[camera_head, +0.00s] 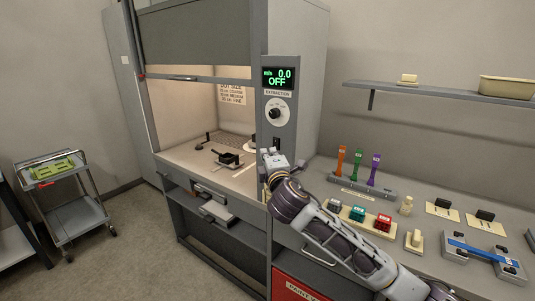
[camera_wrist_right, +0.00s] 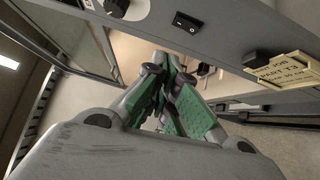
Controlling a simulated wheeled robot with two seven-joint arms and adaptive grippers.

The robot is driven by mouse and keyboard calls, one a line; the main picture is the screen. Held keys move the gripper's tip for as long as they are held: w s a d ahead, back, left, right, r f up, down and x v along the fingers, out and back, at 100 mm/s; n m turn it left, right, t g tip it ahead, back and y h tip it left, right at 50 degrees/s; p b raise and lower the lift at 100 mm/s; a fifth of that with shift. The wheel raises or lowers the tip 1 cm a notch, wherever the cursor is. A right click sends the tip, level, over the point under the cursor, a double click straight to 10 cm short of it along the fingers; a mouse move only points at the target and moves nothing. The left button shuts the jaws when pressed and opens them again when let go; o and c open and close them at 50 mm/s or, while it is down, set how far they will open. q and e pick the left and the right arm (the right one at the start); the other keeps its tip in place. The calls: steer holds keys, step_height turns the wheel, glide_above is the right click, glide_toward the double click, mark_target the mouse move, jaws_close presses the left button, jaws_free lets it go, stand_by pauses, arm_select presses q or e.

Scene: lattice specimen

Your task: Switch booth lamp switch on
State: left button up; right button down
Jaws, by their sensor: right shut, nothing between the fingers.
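The booth lamp switch (camera_wrist_right: 187,22) is a small black rocker on the grey control panel, at the top of the right wrist view. In the head view the dark switch (camera_head: 277,143) shows just below the extraction knob. Which way the rocker is tipped I cannot tell. My right gripper (camera_head: 270,158) is right below the switch in the head view. In the right wrist view the gripper (camera_wrist_right: 172,62) has its green-padded fingers together and empty, pointing toward the panel under the switch. Contact with the switch does not show. My left gripper is not in view.
The booth (camera_head: 195,120) interior looks bright. A black clip with a beige job tag (camera_wrist_right: 286,68) is beside the gripper. The bench (camera_head: 405,180) at right holds several fixtures.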

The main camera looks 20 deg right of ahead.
steer(key=shift+s+a, duration=0.1)
steer(key=shift+s, duration=1.05)
steer(key=c, duration=2.2)
jaws_free()
